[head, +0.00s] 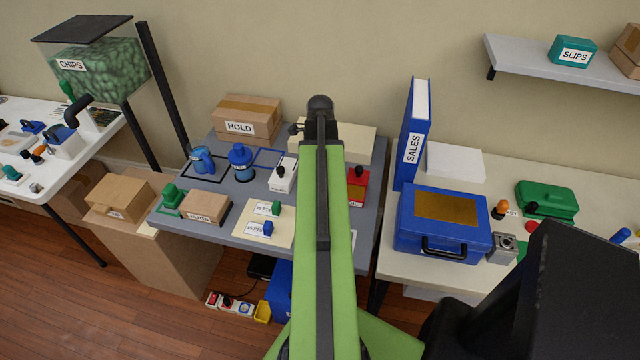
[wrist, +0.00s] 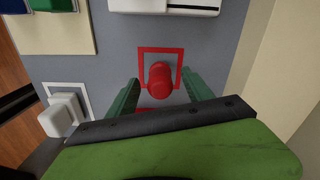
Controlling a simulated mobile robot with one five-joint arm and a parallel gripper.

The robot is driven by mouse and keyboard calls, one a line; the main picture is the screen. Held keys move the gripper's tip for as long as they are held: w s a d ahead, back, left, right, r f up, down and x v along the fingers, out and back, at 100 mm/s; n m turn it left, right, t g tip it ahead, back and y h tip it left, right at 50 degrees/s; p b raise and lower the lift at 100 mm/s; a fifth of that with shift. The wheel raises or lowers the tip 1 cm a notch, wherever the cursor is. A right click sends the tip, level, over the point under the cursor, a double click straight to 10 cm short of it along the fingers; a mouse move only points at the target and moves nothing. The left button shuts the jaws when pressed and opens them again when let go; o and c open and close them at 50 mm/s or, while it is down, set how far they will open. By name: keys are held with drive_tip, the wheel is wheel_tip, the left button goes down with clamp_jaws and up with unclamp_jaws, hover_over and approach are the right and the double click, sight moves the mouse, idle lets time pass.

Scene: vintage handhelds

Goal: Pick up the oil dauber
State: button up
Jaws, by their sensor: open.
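A small red, round-topped piece (wrist: 160,77) stands inside a red square outline on the grey table in the wrist view; it looks like the oil dauber, but no label shows. My gripper (wrist: 160,84) is open, its two green fingers on either side of the red piece. A gap shows on both sides, and I cannot tell how deep the fingertips reach. In the head view my green arm covers the gripper and this spot.
In the wrist view a white piece (wrist: 64,114) stands in a white outline at lower left, and a white device (wrist: 165,4) lies beyond. In the head view a blue jug (head: 202,160), a blue pot (head: 241,160) and a HOLD box (head: 246,120) share the grey table.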

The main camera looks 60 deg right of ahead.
wheel_tip(320, 180, down, 2)
drive_tip(key=shift+b, duration=0.35)
drive_tip(key=shift+r, duration=0.15)
drive_tip(key=shift+c, duration=0.2)
clamp_jaws()
drive_tip(key=shift+r, duration=0.1)
drive_tip(key=r+p, duration=0.2)
drive_tip(key=p, duration=0.1)
drive_tip(key=s+r+p, duration=0.1)
drive_tip(key=r+p, duration=0.1)
drive_tip(key=r, duration=0.1)
drive_tip(key=shift+r+p, duration=0.15)
drive_tip(key=shift+p, duration=0.25)
drive_tip(key=s+r+p, duration=0.5)
drive_tip(key=s, duration=0.5)
drive_tip(key=shift+s+r+p, duration=0.35)
drive_tip(key=shift+r+p, duration=0.05)
